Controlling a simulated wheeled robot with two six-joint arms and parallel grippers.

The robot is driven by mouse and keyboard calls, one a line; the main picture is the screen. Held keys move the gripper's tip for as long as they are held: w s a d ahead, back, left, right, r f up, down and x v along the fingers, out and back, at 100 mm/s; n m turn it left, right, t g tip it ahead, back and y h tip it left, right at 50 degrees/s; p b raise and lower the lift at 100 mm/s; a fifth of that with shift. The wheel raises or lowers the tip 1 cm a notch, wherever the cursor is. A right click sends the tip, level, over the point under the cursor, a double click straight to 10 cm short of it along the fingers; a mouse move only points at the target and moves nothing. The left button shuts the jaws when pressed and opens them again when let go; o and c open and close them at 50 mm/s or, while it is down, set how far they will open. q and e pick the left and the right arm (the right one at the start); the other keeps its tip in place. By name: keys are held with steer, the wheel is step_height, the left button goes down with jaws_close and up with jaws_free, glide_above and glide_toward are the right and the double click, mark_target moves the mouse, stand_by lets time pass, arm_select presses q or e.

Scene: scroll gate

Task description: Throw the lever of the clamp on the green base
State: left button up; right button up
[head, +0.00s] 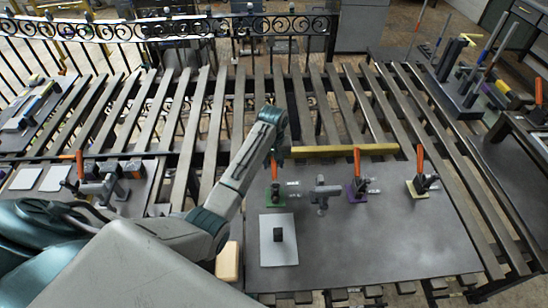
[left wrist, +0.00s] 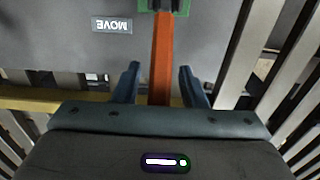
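The clamp on the green base (head: 275,197) stands on the grey table plate, with its orange lever (head: 274,164) pointing up. My left gripper (head: 277,148) is above it at the lever's upper end. In the left wrist view, the gripper's two blue fingers (left wrist: 160,76) are open, one on each side of the orange lever (left wrist: 162,55). A gap shows between the lever and each finger. Part of the green base (left wrist: 184,12) shows at the top edge of that view. My right gripper is not in view.
A purple-based clamp (head: 356,190) and a cream-based clamp (head: 420,187), both with orange levers, stand to the right. A grey fixture (head: 322,193) is between. A yellow bar (head: 345,150) runs behind.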

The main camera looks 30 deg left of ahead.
mark_target(274, 167)
arm_select(q)
steer(key=shift+s+d+f, duration=0.1)
steer(key=shift+s+d, duration=0.1)
steer(key=shift+d, duration=0.05)
steer(key=shift+s, duration=0.15)
jaws_close()
steer(key=r+t, duration=0.1)
steer(key=s+t+y, duration=0.1)
steer(key=shift+s+d+r+t+y, duration=0.1)
steer(key=shift+d+r+t+y, duration=0.2)
steer(key=shift+d+r+t, duration=0.1)
steer(key=shift+s+d+r+t+y, duration=0.35)
steer(key=shift+s+t+y, duration=0.15)
steer(key=shift+t, duration=0.3)
steer(key=shift+s+d+r+t+y, duration=0.2)
steer(key=shift+s+r+t+y, duration=0.2)
steer(key=shift+t+y, duration=0.3)
